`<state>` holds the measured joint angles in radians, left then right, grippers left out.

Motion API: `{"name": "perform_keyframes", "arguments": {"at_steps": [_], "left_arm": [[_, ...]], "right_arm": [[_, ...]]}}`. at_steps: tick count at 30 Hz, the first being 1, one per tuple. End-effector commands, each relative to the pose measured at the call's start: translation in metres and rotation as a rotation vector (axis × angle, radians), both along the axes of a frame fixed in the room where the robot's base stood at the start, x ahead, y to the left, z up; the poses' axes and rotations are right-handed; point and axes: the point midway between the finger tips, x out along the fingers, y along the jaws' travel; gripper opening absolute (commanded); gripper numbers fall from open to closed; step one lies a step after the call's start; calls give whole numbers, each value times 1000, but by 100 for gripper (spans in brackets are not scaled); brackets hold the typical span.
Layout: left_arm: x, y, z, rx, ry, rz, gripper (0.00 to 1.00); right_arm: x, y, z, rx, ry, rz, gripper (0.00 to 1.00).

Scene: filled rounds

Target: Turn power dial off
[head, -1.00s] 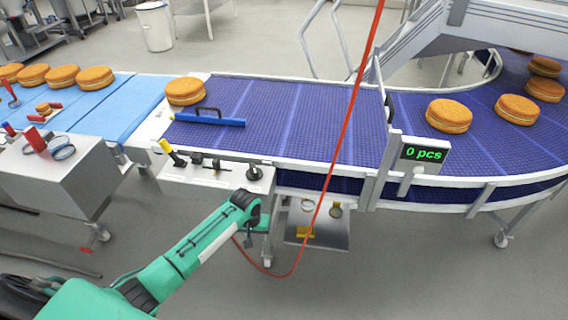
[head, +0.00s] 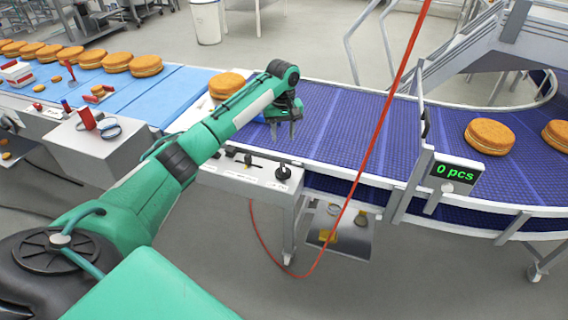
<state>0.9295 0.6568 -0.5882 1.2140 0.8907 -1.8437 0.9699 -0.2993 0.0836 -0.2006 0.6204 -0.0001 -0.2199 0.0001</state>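A black round dial (head: 283,174) sits at the right end of the white control panel (head: 240,178) on the belt's near side. Black levers (head: 246,160) sit to its left. I cannot read the labels or tell the dial's setting. My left gripper (head: 283,136) is beyond and above the dial, over the near part of the purple belt, with its fingers pointing down. The two fingers are apart with nothing seen between them, and they do not touch the dial. My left forearm hides the panel's left part. My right gripper is not in view.
A red cable (head: 384,120) hangs across the view right of the dial. A round cake (head: 226,84) and a blue bar (head: 262,117) are partly hidden by my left arm. A counter display (head: 456,173) reading "0 pcs" stands at right.

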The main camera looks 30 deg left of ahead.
Motion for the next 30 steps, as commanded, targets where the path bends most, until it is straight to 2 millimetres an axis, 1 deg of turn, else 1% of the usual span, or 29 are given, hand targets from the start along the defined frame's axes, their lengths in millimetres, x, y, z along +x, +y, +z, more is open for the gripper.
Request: {"name": "perform_keyframes", "arguments": {"at_steps": [5,12,15,18,21,24,30], "left_arm": [[-1,-1,-29,1,5,-1,38],[-1,0,-81,1,4,-1,38],[-1,-1,-100,1,4,-2,38],[0,-1,-114,0,1,-2,38],[-1,-1,-124,1,1,-2,38],[-1,-1,-129,1,1,-3,38],[-1,-1,-131,1,0,-3,38]], "right_arm": [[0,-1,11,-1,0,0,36],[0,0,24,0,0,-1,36],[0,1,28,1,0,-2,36],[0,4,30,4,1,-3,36],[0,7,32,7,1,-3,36],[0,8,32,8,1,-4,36],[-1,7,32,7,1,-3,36]]}}
